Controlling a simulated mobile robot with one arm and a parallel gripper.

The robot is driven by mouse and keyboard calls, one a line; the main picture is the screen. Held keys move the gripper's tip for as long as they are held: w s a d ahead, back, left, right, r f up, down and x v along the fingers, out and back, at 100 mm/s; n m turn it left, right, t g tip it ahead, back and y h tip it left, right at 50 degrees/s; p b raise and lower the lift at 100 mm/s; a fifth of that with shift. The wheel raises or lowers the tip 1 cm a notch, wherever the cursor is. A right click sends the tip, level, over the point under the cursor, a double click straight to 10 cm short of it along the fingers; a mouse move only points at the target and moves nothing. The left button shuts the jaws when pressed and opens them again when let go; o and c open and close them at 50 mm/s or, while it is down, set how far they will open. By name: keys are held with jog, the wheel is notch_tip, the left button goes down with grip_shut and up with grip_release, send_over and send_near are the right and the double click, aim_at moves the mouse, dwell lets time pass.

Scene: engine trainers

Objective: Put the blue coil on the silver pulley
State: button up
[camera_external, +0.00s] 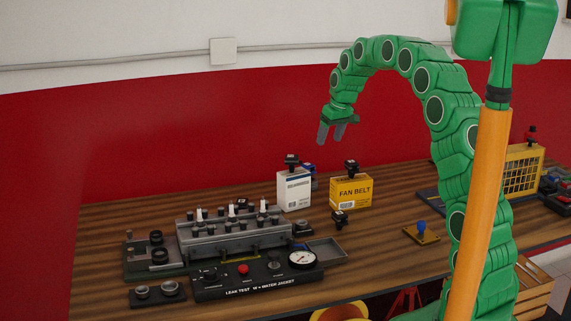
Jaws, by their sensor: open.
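My gripper (331,137) hangs open and empty at the end of my green arm, fingers pointing down, high above the back of the wooden bench. A small blue part with black (309,168) shows behind the white box, partly hidden by it; it may be the blue coil. Another blue piece, a rounded knob (421,226), stands upright on a small yellow base at the right of the bench. I cannot tell for sure which is the coil. I cannot clearly make out a silver pulley; small grey round parts near the engine block are too small to identify.
A white box (294,192) and a yellow fan belt box (351,192) carry black-topped parts. The grey engine block (232,235) and leak test panel (256,278) fill the left front. A yellow crate (522,171) stands right. The wood right of the panel (375,250) is clear.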

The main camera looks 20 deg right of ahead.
jog(key=s+d+r+m+g, duration=0.1)
jog(key=s+r, duration=0.1)
jog(key=s, duration=1.2)
jog(key=s+d+r+m+g, duration=0.1)
jog(key=s+d+r, duration=0.15)
jog(key=s, duration=1.15)
jog(key=s+d+f+m+g, duration=0.1)
jog(key=s+f, duration=0.1)
jog(key=s, duration=1.2)
jog(key=s+d+f+m+g+h, duration=0.1)
jog(key=s+f+g, duration=0.1)
jog(key=s, duration=1.1)
jog(key=shift+s+d+h, duration=0.3)
jog(key=shift+s+d, duration=0.05)
